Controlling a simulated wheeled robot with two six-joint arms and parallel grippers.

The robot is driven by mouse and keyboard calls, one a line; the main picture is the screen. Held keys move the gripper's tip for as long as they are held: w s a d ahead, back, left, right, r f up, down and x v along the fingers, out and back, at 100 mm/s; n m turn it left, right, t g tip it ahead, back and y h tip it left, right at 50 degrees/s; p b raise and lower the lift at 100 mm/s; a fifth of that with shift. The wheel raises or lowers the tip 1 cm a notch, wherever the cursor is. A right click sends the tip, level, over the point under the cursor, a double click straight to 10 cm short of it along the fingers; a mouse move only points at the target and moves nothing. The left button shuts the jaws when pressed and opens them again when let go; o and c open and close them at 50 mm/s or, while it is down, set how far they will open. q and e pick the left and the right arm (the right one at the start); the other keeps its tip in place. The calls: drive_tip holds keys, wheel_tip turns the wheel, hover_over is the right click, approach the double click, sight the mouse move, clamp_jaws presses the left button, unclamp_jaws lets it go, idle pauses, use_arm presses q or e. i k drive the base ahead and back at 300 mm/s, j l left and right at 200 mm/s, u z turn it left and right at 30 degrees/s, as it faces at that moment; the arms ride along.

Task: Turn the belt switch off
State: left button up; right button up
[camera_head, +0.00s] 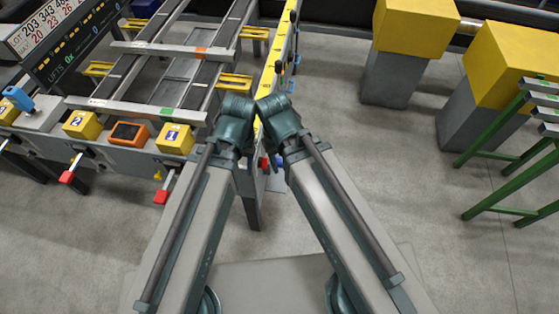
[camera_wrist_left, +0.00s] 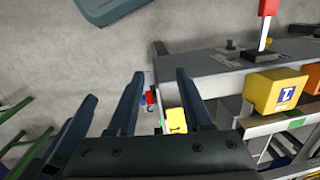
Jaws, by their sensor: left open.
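No part is clearly labelled as the belt switch. Red-handled levers (camera_head: 67,177) (camera_head: 161,197) stick out from the front of the grey runout table. One lever (camera_wrist_left: 268,8) also shows in the left wrist view beside the yellow box marked 1 (camera_wrist_left: 275,92). A small red part (camera_head: 264,163) and a small blue part (camera_head: 279,161) sit by the table's right end. The red one also shows in the left wrist view (camera_wrist_left: 149,97). My left gripper (camera_wrist_left: 159,73) is open and empty, with the table end beyond its fingers. My right gripper cannot be made out.
Yellow boxes (camera_head: 82,125) and an orange device (camera_head: 129,133) stand on the table's front ledge, with a blue part (camera_head: 18,98) at its left. Yellow-topped grey blocks (camera_head: 388,78) and a green stand (camera_head: 500,135) are at right. The floor between is clear.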

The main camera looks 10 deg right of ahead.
sight(263, 162)
drive_tip(key=k+l+z, duration=0.15)
drive_tip(key=l, duration=0.3)
drive_tip(key=l+z, duration=0.1)
drive_tip(key=l, duration=0.3)
drive_tip(key=k+l+z, duration=0.15)
drive_tip(key=l, duration=0.3)
